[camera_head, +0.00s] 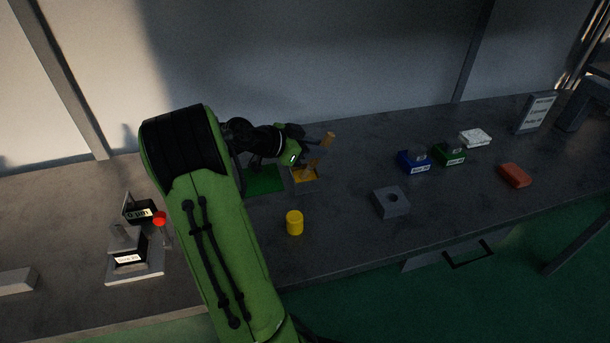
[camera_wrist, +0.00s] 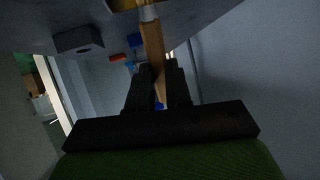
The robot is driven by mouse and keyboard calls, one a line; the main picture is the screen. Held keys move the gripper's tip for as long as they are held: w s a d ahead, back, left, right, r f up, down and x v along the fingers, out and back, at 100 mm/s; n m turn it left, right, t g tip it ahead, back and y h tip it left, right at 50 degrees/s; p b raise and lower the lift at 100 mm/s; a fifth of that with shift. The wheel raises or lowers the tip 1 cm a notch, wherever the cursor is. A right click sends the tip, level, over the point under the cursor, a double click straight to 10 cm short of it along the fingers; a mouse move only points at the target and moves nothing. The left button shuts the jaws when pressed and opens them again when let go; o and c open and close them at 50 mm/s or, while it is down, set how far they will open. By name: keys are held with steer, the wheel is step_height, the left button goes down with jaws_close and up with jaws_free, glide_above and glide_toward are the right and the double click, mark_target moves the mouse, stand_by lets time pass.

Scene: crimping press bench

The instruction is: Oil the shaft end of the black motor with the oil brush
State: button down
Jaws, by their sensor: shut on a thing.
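The oil brush has a wooden handle (camera_head: 327,141). My gripper (camera_head: 312,157) is shut on it; in the wrist view the handle (camera_wrist: 153,45) runs between the fingers (camera_wrist: 158,88), with a pale ferrule at the top edge. The brush is tilted, its lower end at or just above a grey-rimmed tray with an orange-yellow inside (camera_head: 304,186). I cannot tell whether the bristles touch it; their tip is out of the wrist view. The black motor (camera_head: 128,251), a labelled black block with a grey upright stub, stands on a grey plate at the left, far from my gripper.
Beside the motor are a small display (camera_head: 138,211) and a red button (camera_head: 159,218). A green mat (camera_head: 263,180) lies left of the tray. A yellow cylinder (camera_head: 294,223) stands in front. A grey holed block (camera_head: 391,202), blue motor (camera_head: 414,162) and green motor (camera_head: 449,154) are right.

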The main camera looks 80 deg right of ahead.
steer(key=shift+r+p, duration=2)
steer(key=shift+r, duration=0.95)
